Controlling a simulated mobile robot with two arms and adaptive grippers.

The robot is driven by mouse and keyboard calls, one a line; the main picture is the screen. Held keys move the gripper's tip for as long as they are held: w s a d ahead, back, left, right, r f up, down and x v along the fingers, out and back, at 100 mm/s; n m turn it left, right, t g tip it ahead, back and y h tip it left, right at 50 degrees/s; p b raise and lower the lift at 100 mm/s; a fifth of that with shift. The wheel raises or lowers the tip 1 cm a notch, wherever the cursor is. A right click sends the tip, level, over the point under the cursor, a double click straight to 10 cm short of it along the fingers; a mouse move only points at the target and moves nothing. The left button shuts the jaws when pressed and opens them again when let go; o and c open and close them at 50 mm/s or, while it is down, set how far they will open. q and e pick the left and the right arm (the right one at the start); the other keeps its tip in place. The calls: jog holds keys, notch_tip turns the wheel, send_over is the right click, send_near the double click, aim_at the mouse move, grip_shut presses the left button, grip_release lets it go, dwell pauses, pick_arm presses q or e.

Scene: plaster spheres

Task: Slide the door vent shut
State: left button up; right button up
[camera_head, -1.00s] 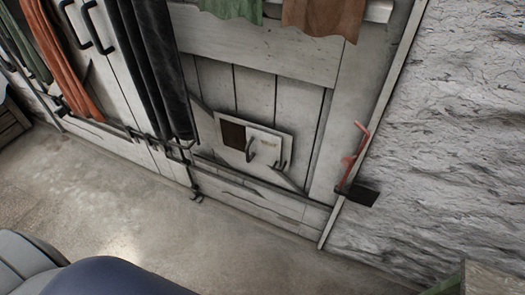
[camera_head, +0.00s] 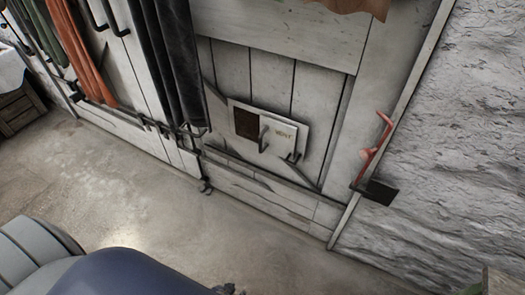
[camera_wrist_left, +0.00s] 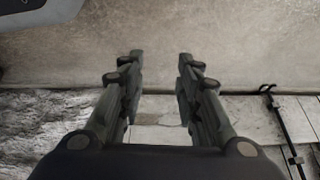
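The door vent is a pale frame (camera_head: 268,110) low on a white plank door. Its sliding plate (camera_head: 286,133), marked with small lettering, sits on the right side of the frame. A dark handle (camera_head: 263,139) stands on the plate's left edge. The brown vent opening (camera_head: 246,123) is uncovered to the left of the plate. In the left wrist view my left gripper (camera_wrist_left: 158,55) is open, its two dark fingers apart with nothing between them. The vent cannot be made out in that view. My right gripper is not in view.
A red lever (camera_head: 375,148) with a black plate (camera_head: 376,192) is at the door's right edge, beside a rough stone wall (camera_head: 450,140). Dark cloth (camera_head: 178,70) and orange cloth (camera_head: 80,55) hang left of the vent. Bare concrete floor (camera_head: 160,205) lies in front.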

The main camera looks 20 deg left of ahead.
pick_arm(q)
jog(key=w+r+t+b, duration=0.2)
jog(key=w+t+b, duration=0.1)
jog(key=w, duration=0.8)
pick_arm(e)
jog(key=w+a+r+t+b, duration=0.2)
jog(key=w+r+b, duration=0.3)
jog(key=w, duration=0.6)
pick_arm(q)
jog(key=n+t+y+b, duration=0.3)
jog(key=t+b, duration=0.7)
send_near(260, 145)
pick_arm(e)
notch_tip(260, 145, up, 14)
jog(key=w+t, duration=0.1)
pick_arm(q)
jog(key=w, duration=0.4)
jog(key=shift+w+a+b, duration=0.35)
jog(key=shift+b, duration=0.05)
jog(key=w, duration=0.3)
jog(key=w+b, duration=0.1)
jog(key=w, duration=0.1)
jog(key=shift+a, duration=0.3)
jog(key=shift+w, duration=0.4)
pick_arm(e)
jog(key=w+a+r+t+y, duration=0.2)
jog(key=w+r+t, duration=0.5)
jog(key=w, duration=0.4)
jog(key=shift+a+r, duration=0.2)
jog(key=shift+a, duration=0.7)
